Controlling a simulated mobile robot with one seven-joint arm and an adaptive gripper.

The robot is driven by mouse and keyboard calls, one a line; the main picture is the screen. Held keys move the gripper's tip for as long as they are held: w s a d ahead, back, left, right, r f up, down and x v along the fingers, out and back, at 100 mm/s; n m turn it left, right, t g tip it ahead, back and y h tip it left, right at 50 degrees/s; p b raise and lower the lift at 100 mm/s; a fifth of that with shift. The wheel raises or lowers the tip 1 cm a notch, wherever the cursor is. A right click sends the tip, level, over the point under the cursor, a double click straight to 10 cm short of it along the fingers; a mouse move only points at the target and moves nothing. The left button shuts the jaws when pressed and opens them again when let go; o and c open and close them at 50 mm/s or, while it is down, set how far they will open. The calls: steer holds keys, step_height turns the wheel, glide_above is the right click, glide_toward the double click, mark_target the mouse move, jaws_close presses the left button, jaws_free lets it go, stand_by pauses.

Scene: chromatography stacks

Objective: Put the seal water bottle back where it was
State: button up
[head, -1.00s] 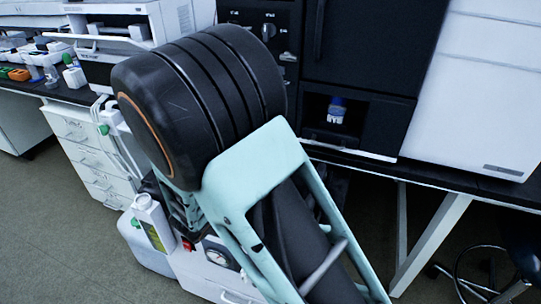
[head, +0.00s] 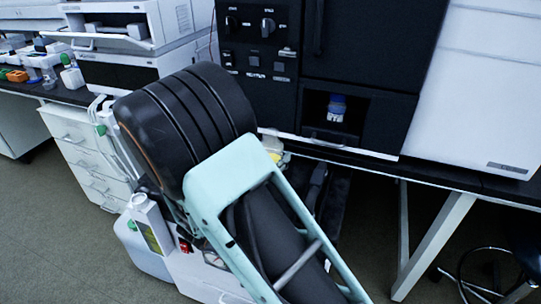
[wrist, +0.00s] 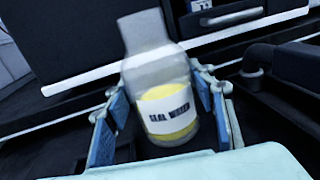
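The seal water bottle (wrist: 168,115) is clear with a pale neck, yellow liquid and a white "SEAL WATER" label. It stands between the blue finger pads of my gripper (wrist: 160,118) in the wrist view, slightly tilted in the picture. The pads flank it closely on both sides, so my gripper looks shut on it. In the head view only a small yellow and white part of the bottle (head: 272,148) shows past my arm, in front of the black instrument stack. My fingers are hidden there by the arm. The bottle's base is partly hidden in the wrist view.
A blue-capped bottle (head: 336,108) stands in an open bay of the black instrument stack (head: 360,50). A dark bench edge (head: 430,170) runs below, with a slanted white leg (head: 432,245). A white instrument (head: 480,80) is at right. A white drawer unit (head: 90,155) is at left.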

steer(key=o, duration=0.3)
steer(key=shift+r, duration=0.15)
steer(key=shift+s+a, duration=0.2)
steer(key=shift+s, duration=0.05)
steer(key=p+v, duration=0.3)
steer(key=v, duration=0.8)
steer(key=shift+s+a, duration=0.1)
steer(key=shift+s, duration=0.1)
